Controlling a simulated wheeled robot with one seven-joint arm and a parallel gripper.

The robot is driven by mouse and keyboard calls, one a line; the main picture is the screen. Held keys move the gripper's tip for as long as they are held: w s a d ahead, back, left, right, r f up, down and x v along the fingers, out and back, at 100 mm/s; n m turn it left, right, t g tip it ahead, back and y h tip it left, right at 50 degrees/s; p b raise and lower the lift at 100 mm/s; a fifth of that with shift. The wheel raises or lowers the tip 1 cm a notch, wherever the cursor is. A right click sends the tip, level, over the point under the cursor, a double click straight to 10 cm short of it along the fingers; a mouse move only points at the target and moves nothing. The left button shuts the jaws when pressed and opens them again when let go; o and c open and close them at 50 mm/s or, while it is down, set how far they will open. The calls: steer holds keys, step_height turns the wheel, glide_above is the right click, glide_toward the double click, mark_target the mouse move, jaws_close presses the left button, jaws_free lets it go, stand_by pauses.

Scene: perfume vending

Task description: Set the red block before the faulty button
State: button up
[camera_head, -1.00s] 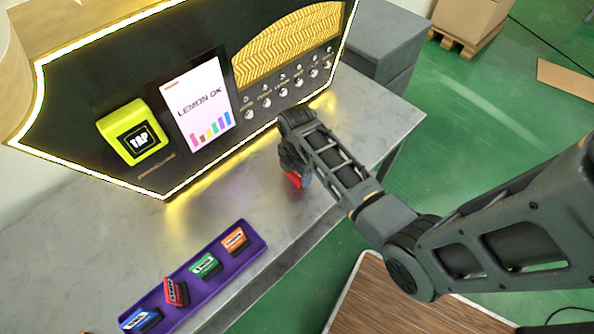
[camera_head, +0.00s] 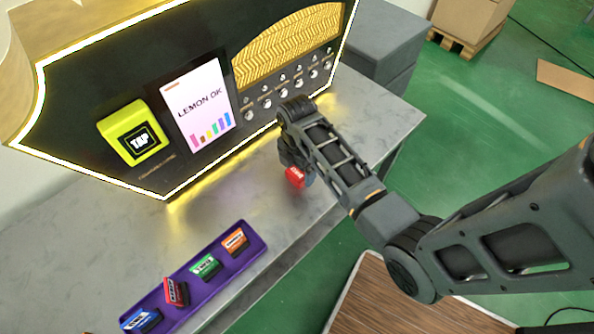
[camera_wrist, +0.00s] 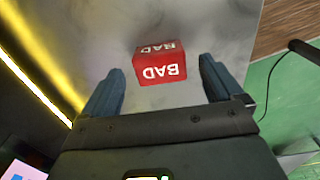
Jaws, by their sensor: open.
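A red block marked "BAD" (camera_head: 295,177) rests on the grey counter in front of the machine, beside my gripper. In the wrist view the red block (camera_wrist: 160,70) sits between the two blue-grey fingers, with visible gaps on both sides. My gripper (camera_wrist: 162,84) is open around it and does not appear to touch it. In the head view my gripper (camera_head: 293,155) is partly hidden by my own arm. A row of round buttons (camera_head: 282,92) runs along the machine's front. The screen (camera_head: 197,108) reads "LEMON OK".
A purple tray (camera_head: 246,256) on the counter holds several blocks: blue, red, green and orange. A yellow TAP pad (camera_head: 133,133) is on the machine's left. Bare counter (camera_head: 225,205) lies between tray and machine. The counter's right edge drops to green floor.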

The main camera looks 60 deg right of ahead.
mark_target(297, 172)
step_height(297, 172, up, 9)
steer(key=s+a+f+m+t+h, duration=0.25)
steer(key=s+a+m+t, duration=0.35)
steer(key=s+a, duration=0.5)
steer(key=s+a+r+m+t, duration=0.2)
steer(key=s+r+m+t, duration=0.1)
steer(key=r, duration=0.4)
steer(key=s+a+r+m+t+y, duration=0.1)
steer(key=s+a+r+m+t, duration=0.2)
steer(key=s+r, duration=0.2)
steer(key=s+a+r+m+t+y, duration=0.1)
steer(key=s+a+r+m+t, duration=0.1)
steer(key=r, duration=0.9)
steer(key=s+a+t, duration=0.1)
steer(key=s, duration=0.1)
steer(key=shift+s+r+m, duration=0.15)
steer(key=shift+s+m, duration=0.15)
steer(key=shift+m, duration=0.1)
steer(key=shift+y, duration=0.25)
